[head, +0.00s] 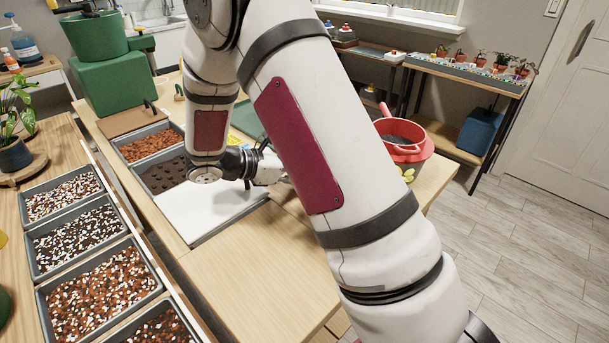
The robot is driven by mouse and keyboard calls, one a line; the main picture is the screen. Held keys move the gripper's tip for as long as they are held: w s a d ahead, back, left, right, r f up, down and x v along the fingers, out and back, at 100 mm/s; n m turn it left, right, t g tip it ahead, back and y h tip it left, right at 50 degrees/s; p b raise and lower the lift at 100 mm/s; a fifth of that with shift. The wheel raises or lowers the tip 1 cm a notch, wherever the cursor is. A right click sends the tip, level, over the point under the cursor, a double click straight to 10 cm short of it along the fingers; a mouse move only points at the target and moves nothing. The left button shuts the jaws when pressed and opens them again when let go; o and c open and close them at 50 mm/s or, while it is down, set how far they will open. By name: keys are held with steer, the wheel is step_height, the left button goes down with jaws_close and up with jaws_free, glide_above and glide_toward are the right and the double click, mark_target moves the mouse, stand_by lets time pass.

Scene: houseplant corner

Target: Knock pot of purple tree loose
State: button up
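I see no purple tree or its pot clearly in the head view; my own arm crosses the middle and covers part of the bench. My gripper (267,170) shows only in part, pointing right over the bench beside the white board. Its fingertips are hidden behind my arm, so I cannot tell whether it is open or holds anything. A red pot-like vessel with a handle (402,141) stands on the bench to the right of my arm.
Trays of brown soil (150,142) and a white board (205,207) lie on the wooden bench (270,270). Trays of mixed substrate (100,290) and a green plant in a dark pot (15,153) are at left. Small terracotta pots (481,60) line a back shelf. The floor at right is clear.

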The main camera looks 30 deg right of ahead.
steer(key=shift+f, duration=0.25)
steer(key=o, duration=1.3)
steer(key=shift+c, duration=0.2)
steer(key=v, duration=1.2)
steer(key=shift+r, duration=0.1)
